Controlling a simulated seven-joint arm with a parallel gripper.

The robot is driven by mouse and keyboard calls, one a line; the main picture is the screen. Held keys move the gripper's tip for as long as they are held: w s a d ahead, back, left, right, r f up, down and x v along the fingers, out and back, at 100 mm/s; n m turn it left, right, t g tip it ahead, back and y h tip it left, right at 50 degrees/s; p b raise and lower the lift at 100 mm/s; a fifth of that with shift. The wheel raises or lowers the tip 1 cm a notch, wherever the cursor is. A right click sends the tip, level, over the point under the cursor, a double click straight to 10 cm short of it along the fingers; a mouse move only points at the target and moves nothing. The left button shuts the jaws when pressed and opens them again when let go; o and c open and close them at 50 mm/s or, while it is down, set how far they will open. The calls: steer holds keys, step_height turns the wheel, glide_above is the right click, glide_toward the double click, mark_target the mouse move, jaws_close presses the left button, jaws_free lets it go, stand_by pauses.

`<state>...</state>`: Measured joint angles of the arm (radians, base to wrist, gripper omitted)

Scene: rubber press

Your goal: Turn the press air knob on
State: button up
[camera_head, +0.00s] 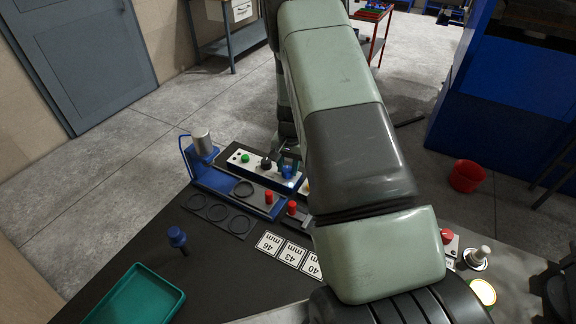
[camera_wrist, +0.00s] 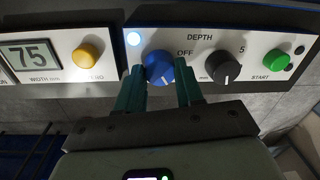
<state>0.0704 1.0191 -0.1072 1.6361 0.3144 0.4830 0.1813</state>
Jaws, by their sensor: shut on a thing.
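The blue air knob (camera_wrist: 158,68) is on the white front panel, beside the printed word OFF. A small round lamp (camera_wrist: 134,38) at its upper left glows bluish white. My gripper (camera_wrist: 160,75) has its green fingers on both sides of the knob and is shut on it. The knob carries a pale pointer mark whose exact direction I cannot tell. In the head view the blue knob (camera_head: 288,167) shows small on the panel, and my arm hides much of the area beside it.
A black depth knob (camera_wrist: 222,68) sits close right of my fingers, with a green START button (camera_wrist: 275,58) beyond it. A yellow knob (camera_wrist: 88,55) and a display reading 75 (camera_wrist: 30,56) lie left. A green tray (camera_head: 137,296) is on the dark table.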

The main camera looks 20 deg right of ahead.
steer(key=o, duration=1)
steer(key=shift+o, duration=0.2)
step_height(320, 180, up, 11)
steer(key=shift+s+d, duration=0.2)
steer(key=shift+d, duration=0.05)
steer(key=shift+f, duration=0.1)
step_height(320, 180, up, 14)
steer(key=f+n+t, duration=0.1)
steer(key=n, duration=0.1)
glide_above(290, 169)
steer(key=s+a, duration=0.3)
steer(key=s, duration=0.1)
steer(key=s+a+r+n+t, duration=0.2)
steer(key=s+r, duration=0.6)
steer(key=r, duration=0.2)
steer(key=s+a+r+n+t, duration=0.1)
steer(key=s+r, duration=0.2)
steer(key=s, duration=0.6)
steer(key=s+a+r+n+t, duration=0.1)
steer(key=s+r+n, duration=0.1)
steer(key=s, duration=0.8)
steer(key=shift+s+a+r+h, duration=0.2)
steer(key=shift+r+h, duration=0.1)
steer(key=shift+r, duration=0.5)
